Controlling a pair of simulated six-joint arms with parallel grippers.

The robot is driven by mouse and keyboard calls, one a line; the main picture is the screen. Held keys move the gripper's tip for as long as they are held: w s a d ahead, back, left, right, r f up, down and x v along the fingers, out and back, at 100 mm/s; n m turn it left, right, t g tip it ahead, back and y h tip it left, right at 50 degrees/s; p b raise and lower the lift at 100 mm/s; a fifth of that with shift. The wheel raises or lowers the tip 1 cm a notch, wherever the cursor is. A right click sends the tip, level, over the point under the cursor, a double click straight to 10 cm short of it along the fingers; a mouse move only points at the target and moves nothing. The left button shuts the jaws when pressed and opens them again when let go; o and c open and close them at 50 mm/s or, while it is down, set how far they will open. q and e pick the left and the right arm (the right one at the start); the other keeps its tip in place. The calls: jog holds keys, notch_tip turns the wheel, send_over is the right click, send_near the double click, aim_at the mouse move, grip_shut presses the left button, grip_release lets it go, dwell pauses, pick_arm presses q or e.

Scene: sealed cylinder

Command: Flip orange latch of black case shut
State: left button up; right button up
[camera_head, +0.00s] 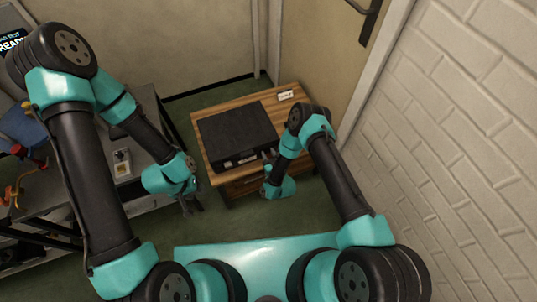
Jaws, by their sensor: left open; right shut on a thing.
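The black case (238,128) lies flat with its lid down on the wooden table. Its front side faces me. The orange latch cannot be made out; the front edge is small and partly covered by my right gripper. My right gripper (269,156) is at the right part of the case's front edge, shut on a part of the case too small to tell. My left gripper (193,207) is open and empty, pointing down over the floor, left of and nearer than the wooden table and apart from the case.
The wooden table (268,100) has a small white card (286,95) at its back right. A grey bench (140,190) stands on the left with a small device (122,162) and coloured items on it. A white brick wall (450,150) closes the right. Green floor lies between.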

jog(key=o, duration=0.9)
jog(key=shift+o, duration=0.2)
jog(key=shift+s, duration=0.1)
